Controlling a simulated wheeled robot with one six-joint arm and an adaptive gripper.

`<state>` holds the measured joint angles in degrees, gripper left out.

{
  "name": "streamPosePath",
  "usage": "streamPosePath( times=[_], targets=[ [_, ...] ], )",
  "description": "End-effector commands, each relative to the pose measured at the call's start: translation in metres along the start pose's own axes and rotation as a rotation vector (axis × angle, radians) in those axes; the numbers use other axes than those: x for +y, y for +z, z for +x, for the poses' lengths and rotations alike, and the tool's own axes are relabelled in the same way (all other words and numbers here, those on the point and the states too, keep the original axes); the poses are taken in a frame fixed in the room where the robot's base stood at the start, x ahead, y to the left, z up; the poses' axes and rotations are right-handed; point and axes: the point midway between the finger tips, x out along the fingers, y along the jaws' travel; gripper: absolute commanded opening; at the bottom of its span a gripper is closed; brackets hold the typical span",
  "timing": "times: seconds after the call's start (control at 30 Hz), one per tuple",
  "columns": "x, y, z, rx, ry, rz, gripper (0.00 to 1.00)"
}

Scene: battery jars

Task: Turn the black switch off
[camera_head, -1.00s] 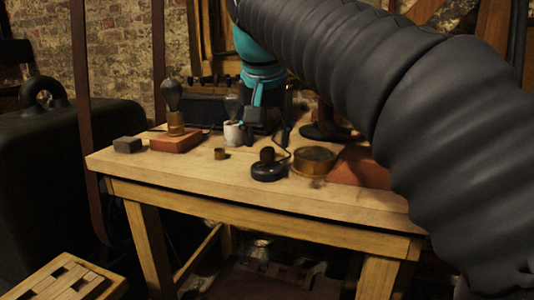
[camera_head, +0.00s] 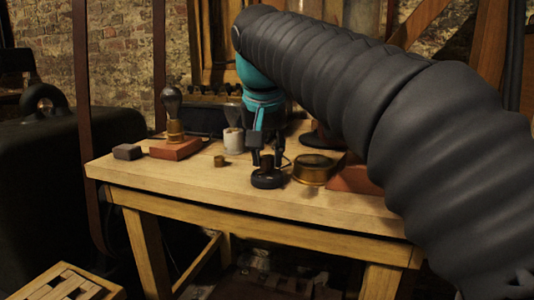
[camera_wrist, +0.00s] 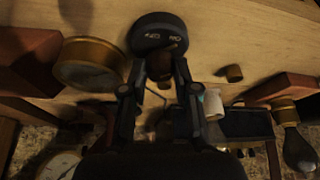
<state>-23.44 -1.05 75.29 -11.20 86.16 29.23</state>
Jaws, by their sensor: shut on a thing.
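The black switch (camera_head: 267,181) stands on the wooden table near its front edge. It has a round dark base and an upright knob. In the wrist view its base (camera_wrist: 157,28) shows small pale lettering at two places on top, too small to read surely. My gripper (camera_head: 266,159) points down over the switch, its two fingers on either side of the knob. In the wrist view my gripper (camera_wrist: 161,72) is shut on the brownish-black knob (camera_wrist: 168,60). The fingers partly hide the knob, so its exact turn is unclear.
A bulb (camera_head: 172,101) on a reddish block (camera_head: 176,149), a dark block (camera_head: 127,152) and a white jar (camera_head: 233,141) stand farther left on the table (camera_head: 190,185).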

Motion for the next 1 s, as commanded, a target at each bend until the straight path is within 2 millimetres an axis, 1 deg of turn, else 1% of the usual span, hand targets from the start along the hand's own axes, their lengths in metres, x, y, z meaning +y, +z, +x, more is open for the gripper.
streamPosePath(
  times=[0.17,0.37,0.57,1.0],
  targets=[
    [0.0006,-0.0002,-0.0006,-0.001,-0.01,-0.025,0.0],
    [0.0012,-0.0005,-0.0015,-0.002,-0.047,-0.113,0.0],
    [0.0023,-0.0011,-0.0023,-0.002,-0.11,-0.262,0.0],
    [0.0039,-0.0025,-0.0018,-0.002,-0.27,-0.647,0.0]
  ],
)
